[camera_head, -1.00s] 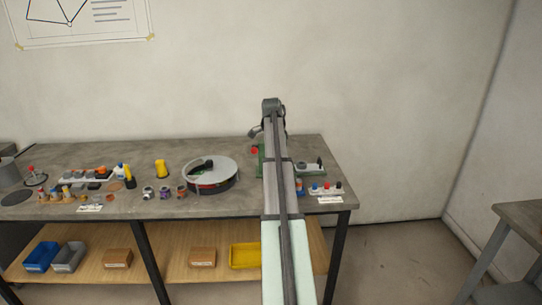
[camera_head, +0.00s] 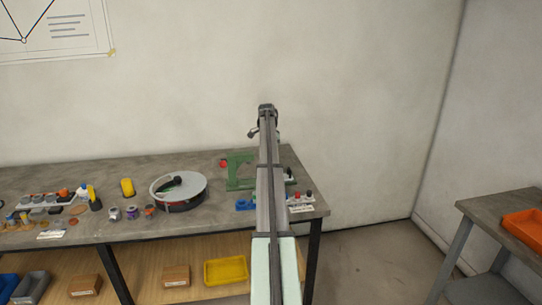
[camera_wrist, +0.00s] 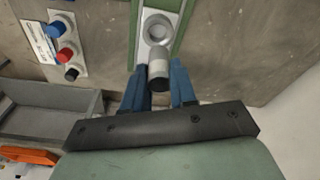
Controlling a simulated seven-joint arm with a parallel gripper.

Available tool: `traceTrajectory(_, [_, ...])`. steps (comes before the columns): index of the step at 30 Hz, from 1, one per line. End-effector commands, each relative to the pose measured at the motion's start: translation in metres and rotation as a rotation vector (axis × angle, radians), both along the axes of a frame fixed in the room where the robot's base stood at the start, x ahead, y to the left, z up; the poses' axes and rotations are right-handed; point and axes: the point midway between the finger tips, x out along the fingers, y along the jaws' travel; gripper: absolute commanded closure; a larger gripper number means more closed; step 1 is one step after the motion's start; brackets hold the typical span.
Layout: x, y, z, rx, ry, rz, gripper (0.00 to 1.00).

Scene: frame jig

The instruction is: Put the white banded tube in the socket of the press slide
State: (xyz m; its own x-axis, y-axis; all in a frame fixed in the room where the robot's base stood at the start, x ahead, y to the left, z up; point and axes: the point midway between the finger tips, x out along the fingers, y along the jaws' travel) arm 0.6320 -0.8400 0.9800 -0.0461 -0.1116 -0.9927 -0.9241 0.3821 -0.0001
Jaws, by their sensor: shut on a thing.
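The white banded tube (camera_wrist: 159,66) is between the blue fingers of my gripper (camera_wrist: 159,82) in the wrist view. It has a pale body, a grey band and a dark near end. My gripper is shut on it. The round socket (camera_wrist: 158,27) of the press slide (camera_wrist: 146,52) lies just beyond the tube's far end. The tube overlaps the socket's near edge in the picture; I cannot tell whether they touch.
A panel with blue, red and black buttons (camera_wrist: 66,54) lies left of the slide in the wrist view, with a grey tray (camera_wrist: 50,113) nearer. In the head view a round turntable (camera_head: 180,188) stands left of the press. Bare bench lies between them.

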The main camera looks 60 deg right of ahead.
Motion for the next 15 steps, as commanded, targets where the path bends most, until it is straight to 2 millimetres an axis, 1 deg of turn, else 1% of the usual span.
traceTrajectory(8, [0.000,0.001,-0.014,0.001,0.000,0.001,1.00])
traceTrajectory(15, [0.000,0.001,-0.034,0.000,0.000,0.001,1.00])
